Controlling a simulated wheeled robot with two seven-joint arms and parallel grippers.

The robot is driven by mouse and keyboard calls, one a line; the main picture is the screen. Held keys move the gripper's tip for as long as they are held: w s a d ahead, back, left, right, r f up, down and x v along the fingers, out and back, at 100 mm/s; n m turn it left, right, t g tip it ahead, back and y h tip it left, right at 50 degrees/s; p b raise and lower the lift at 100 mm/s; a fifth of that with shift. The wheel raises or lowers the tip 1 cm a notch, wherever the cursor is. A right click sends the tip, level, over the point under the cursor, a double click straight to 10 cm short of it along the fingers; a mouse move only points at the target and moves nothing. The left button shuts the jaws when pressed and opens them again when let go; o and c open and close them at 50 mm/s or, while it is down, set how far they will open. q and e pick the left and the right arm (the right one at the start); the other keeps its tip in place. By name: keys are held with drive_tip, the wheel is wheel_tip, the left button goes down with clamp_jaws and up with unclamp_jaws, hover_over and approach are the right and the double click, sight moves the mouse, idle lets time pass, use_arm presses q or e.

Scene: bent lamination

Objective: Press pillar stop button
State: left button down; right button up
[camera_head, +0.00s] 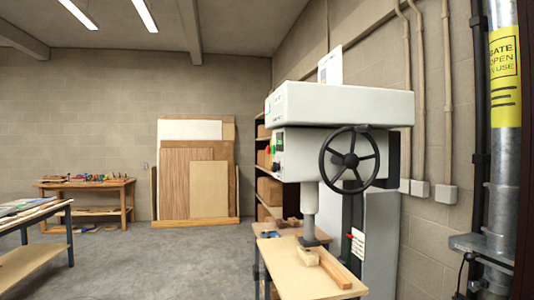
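A grey-white pillar machine (340,105) with a black handwheel (350,160) stands at the right of the head view. On the left-facing side of its head, small red (268,149) and green (274,149) spots show, seen at a steep angle. They look like buttons, but they are too small to tell which is the stop button. A dark knob or dial (279,143) sits close to them. Neither of my grippers is in view.
A wooden worktop (310,280) with a block and a wood strip lies under the machine. Shelves with boxes (269,190) stand behind it. A workbench (90,187) and a table (35,225) are at left. Pipes run up the right wall. The grey floor (170,260) in the middle is clear.

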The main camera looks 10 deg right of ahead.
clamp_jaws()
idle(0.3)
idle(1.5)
